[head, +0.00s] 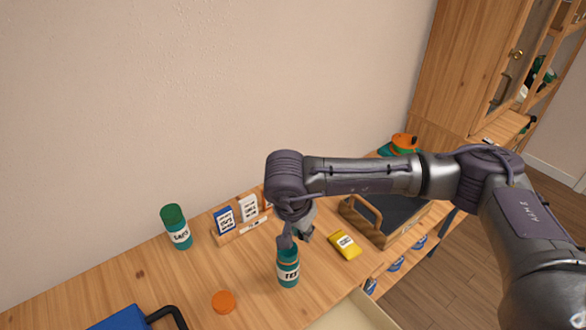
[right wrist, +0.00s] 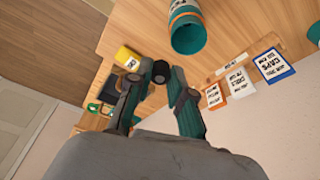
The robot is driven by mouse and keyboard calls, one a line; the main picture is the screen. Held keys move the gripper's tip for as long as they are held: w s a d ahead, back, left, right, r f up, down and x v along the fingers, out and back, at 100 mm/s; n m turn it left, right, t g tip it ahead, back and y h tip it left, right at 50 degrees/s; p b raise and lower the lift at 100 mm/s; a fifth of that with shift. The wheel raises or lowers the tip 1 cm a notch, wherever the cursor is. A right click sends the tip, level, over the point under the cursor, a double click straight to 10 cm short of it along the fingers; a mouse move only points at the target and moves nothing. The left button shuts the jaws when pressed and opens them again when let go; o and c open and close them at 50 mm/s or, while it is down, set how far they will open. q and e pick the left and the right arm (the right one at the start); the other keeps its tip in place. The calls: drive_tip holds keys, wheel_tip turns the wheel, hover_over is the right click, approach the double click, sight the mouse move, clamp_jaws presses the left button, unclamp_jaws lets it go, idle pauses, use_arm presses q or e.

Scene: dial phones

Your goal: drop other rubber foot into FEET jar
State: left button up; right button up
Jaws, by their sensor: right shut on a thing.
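The FEET jar (head: 288,273) is a teal, open jar with a white label, upright on the wooden bench in the head view. In the right wrist view the teal jar (right wrist: 188,36) shows its round mouth just beyond the fingertips. My right gripper (head: 289,240) is over the jar's mouth in the head view. In the right wrist view my right gripper (right wrist: 161,72) is shut on a small black rubber foot (right wrist: 159,73), held between the fingertips. The foot is hidden in the head view. My left gripper is in neither view.
An orange lid (head: 223,301) lies left of the jar. A closed green-lidded jar (head: 176,228) and a card rack (head: 240,232) stand behind. A yellow labelled packet (head: 344,245) and a wooden tray with a handle (head: 361,214) are to the right. A blue object (head: 120,318) is at front left.

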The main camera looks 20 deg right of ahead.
wheel_tip(320, 180, up, 5)
drive_tip(key=w+a+m+p, duration=0.2)
drive_tip(key=m+p, duration=0.2)
drive_tip(key=p, duration=0.2)
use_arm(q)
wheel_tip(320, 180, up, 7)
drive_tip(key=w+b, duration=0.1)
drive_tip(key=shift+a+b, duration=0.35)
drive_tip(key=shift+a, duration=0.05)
use_arm(e)
wheel_tip(320, 180, down, 6)
drive_tip(key=g, duration=0.1)
drive_tip(key=shift+w+d+h, duration=0.25)
drive_tip(key=shift+d+h, duration=0.05)
drive_tip(key=shift+d, duration=0.05)
drive_tip(key=o, duration=0.8)
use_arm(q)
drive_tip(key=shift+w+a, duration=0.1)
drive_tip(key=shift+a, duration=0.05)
use_arm(e)
drive_tip(key=v, duration=1.2)
